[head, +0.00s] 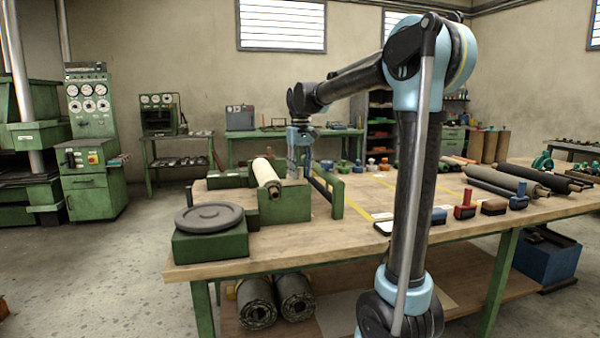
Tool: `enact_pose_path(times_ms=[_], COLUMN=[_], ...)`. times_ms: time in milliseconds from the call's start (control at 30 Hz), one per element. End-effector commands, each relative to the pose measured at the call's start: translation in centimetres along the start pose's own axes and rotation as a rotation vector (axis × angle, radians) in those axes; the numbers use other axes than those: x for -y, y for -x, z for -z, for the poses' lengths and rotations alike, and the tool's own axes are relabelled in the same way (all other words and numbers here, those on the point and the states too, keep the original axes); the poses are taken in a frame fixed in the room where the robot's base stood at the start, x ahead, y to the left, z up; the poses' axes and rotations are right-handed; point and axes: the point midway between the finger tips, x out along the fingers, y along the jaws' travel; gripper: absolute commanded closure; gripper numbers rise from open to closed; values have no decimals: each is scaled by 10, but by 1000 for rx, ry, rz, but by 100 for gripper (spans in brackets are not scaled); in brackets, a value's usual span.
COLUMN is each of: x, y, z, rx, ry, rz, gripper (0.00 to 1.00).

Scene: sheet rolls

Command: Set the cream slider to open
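I cannot make out a cream slider for certain. The cream piece I see clearly is a cream roll (267,173), lying lengthwise on a green fixture on the workbench, its dark-cored end toward me. A green block (280,207) is below its near end. My gripper (300,176) hangs from the end of my arm, just right of and behind the roll, pointing down near the fixture. Its fingertips are small and partly hidden, so I cannot tell whether it is open or holds anything. A green upright with a rail (337,198) stands just right of it.
A grey disc (209,217) sits on a green block at the bench's front left. Red (465,206) and brown (494,207) knobbed pieces stand at the right. Dark rolls (507,185) lie behind them. Bare wood (310,237) lies in front of the fixture. My arm hides part of the bench.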

Motion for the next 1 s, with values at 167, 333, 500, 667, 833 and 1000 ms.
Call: enact_pose_path(times_ms=[167, 333, 500, 667, 833, 1000], x=[0, 0, 0, -2, -10, -11], y=[-2, -2, -2, -1, -1, -1], z=[0, 0, 0, 0, -2, -1], rx=[0, 0, 0, -1, -1, -1], ry=[0, 0, 0, -1, -1, -2], rz=[0, 0, 0, 0, -1, -3], gripper=[62, 73, 100, 100, 100, 100])
